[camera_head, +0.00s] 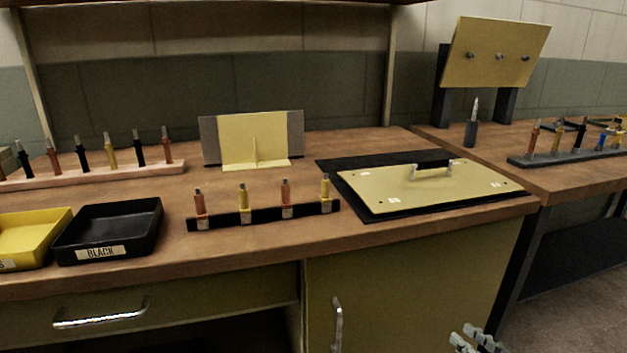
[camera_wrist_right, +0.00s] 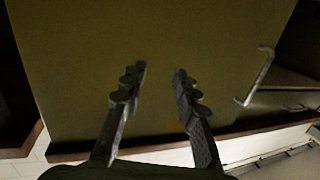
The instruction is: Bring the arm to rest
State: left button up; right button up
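My right gripper (camera_head: 478,340) shows at the bottom right of the head view, low in front of the cabinet and below the bench top. In the right wrist view its two fingers (camera_wrist_right: 160,85) are apart with nothing between them. Behind them is a plain olive cabinet front (camera_wrist_right: 150,40). The fingers appear clear of it, though the exact gap is hard to tell. My left gripper is in neither view.
The workbench (camera_head: 250,252) carries a black tray (camera_head: 110,232), a yellow tray (camera_head: 35,235), a rack (camera_head: 262,215) of fasteners and a yellow panel with a handle (camera_head: 425,187). A cabinet handle (camera_head: 337,325) juts out below. Open floor (camera_head: 570,300) lies at right.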

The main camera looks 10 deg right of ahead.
jog(key=s+d+f+m+g+h, duration=0.1)
jog(key=d+f+g+h, duration=0.35)
jog(key=f+h, duration=0.35)
jog(key=s+a+f+n+g+h, duration=0.1)
jog(key=s+a+f+g, duration=0.1)
jog(key=s+g, duration=0.3)
jog(key=s+a+f+n+g+h, duration=0.1)
jog(key=s+f+g+h, duration=0.15)
jog(key=s, duration=0.55)
jog(key=s+a+f+m+y, duration=0.1)
jog(key=a+f+y, duration=0.1)
jog(key=a, duration=0.5)
jog(key=s+a+f+m+g+y, duration=0.1)
jog(key=a+f+y, duration=0.1)
jog(key=a, duration=0.5)
jog(key=shift+s+a+f+m, duration=0.15)
jog(key=shift+s+f+m, duration=0.15)
jog(key=shift+s, duration=0.1)
